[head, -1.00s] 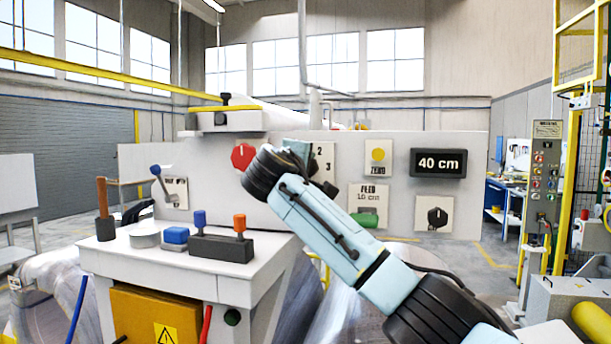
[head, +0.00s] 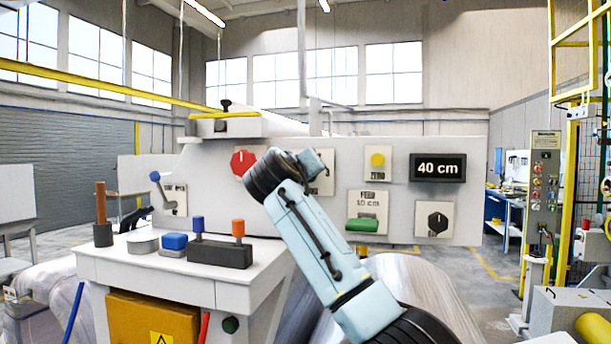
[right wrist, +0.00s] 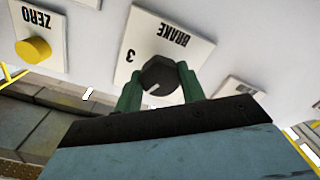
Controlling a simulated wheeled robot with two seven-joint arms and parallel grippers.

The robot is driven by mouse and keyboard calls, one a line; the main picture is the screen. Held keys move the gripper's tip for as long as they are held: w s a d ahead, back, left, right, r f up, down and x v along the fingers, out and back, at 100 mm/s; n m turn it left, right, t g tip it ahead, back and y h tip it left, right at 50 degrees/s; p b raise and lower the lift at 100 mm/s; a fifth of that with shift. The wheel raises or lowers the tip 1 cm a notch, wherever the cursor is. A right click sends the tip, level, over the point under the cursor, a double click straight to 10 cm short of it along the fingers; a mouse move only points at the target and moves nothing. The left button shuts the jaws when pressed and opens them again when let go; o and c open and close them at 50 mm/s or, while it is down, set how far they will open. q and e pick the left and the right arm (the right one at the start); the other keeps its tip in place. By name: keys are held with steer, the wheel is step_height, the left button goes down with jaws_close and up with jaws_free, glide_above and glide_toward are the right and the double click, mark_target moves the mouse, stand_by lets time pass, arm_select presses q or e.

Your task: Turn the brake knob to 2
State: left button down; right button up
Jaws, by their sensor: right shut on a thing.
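The brake knob (right wrist: 158,76) is dark and faceted, with a pale pointer mark on its face. It sits on a white plate (right wrist: 190,52) marked BRAKE, seen upside down in the right wrist view. A 3 shows on the plate; the other digits are hidden. My right gripper (right wrist: 160,80) has its green fingers on both sides of the knob and is shut on it. In the head view my right wrist hides the knob, and only part of the brake plate (head: 327,176) shows. My left gripper is out of view.
The panel also bears a red knob (head: 242,162), a yellow ZERO button (head: 377,160), a 40 cm display (head: 438,168), a green FEED control (head: 362,225) and a black knob (head: 437,222). A bench with levers (head: 220,250) stands at lower left.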

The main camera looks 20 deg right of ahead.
steer(key=shift+f+m, duration=0.3)
steer(key=o, duration=0.8)
steer(key=shift+c, duration=0.2)
steer(key=shift+o, duration=1)
steer(key=shift+r, duration=0.2)
steer(key=b+v, duration=0.3)
steer(key=v, duration=1)
steer(key=shift+s+b, duration=0.25)
steer(key=shift+b, duration=0.15)
